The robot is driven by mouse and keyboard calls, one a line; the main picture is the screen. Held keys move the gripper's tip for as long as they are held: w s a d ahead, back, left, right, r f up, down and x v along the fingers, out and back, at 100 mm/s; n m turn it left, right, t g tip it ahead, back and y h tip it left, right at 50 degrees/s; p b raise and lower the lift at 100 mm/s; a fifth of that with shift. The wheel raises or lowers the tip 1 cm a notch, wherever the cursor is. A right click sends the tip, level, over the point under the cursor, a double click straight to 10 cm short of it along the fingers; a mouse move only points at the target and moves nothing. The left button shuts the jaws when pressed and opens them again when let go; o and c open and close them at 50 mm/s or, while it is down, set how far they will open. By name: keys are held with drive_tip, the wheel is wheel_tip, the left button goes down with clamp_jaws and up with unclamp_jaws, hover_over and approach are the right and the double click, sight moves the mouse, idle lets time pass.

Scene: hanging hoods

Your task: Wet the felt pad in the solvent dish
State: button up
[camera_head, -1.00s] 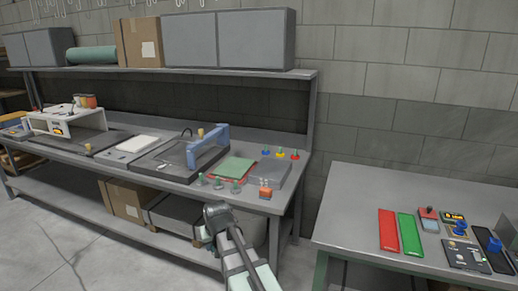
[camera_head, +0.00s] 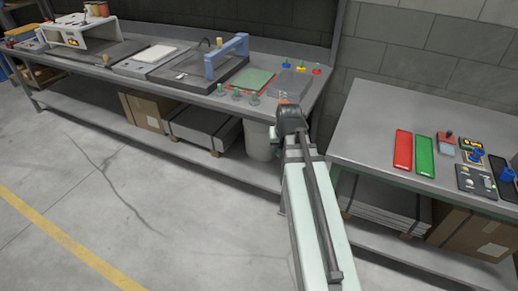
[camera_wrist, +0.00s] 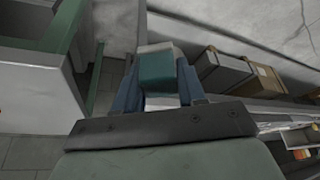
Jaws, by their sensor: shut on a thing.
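My gripper (camera_wrist: 157,80) is shut on a small block (camera_wrist: 157,66), teal with a pale top edge, between its two blue fingers. I cannot tell if this block is the felt pad. In the head view my gripper (camera_head: 290,120) is at the bench's front right corner, its fingers mostly hidden by the wrist. A grey flat tray or slab (camera_head: 289,82) lies on the bench beyond it. On the right table stands a grey block with a red handle (camera_head: 446,143). I cannot make out for certain which thing is the solvent dish.
The left bench (camera_head: 170,87) holds a screen frame with a blue handle (camera_head: 226,58), a green sheet (camera_head: 254,78) and small pegs (camera_head: 238,95). The right table (camera_head: 385,105) has red (camera_head: 403,150) and green (camera_head: 424,157) plates. A gap separates the two.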

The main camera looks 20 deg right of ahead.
drive_tip(key=s+d+m, duration=0.1)
drive_tip(key=s+d, duration=0.1)
drive_tip(key=d, duration=0.7)
drive_tip(key=s+d+m+h, duration=0.1)
drive_tip(key=s+d+m, duration=0.1)
drive_tip(key=d, duration=0.7)
drive_tip(key=s+d+m, duration=0.2)
drive_tip(key=s+d, duration=0.1)
drive_tip(key=d, duration=0.7)
drive_tip(key=shift+s+r+g+h, duration=0.25)
drive_tip(key=shift+r+g+h, duration=0.05)
drive_tip(key=shift+g+h, duration=0.1)
drive_tip(key=s+d+r+m, duration=0.1)
drive_tip(key=s+d, duration=0.4)
drive_tip(key=d, duration=0.5)
drive_tip(key=s+d+m+g+h, duration=0.15)
drive_tip(key=s+d, duration=0.35)
drive_tip(key=d, duration=0.6)
drive_tip(key=s+d+r+m+y, duration=0.15)
drive_tip(key=s+d, duration=0.25)
drive_tip(key=d, duration=0.6)
drive_tip(key=n, duration=0.2)
hover_over(447, 147)
drive_tip(key=s, duration=0.1)
drive_tip(key=shift+a+r+n+t, duration=0.1)
drive_tip(key=shift+a+n+t, duration=0.4)
drive_tip(key=shift+t, duration=0.05)
drive_tip(key=shift+f, duration=2.95)
drive_tip(key=shift+f, duration=0.55)
drive_tip(key=shift+r, duration=0.15)
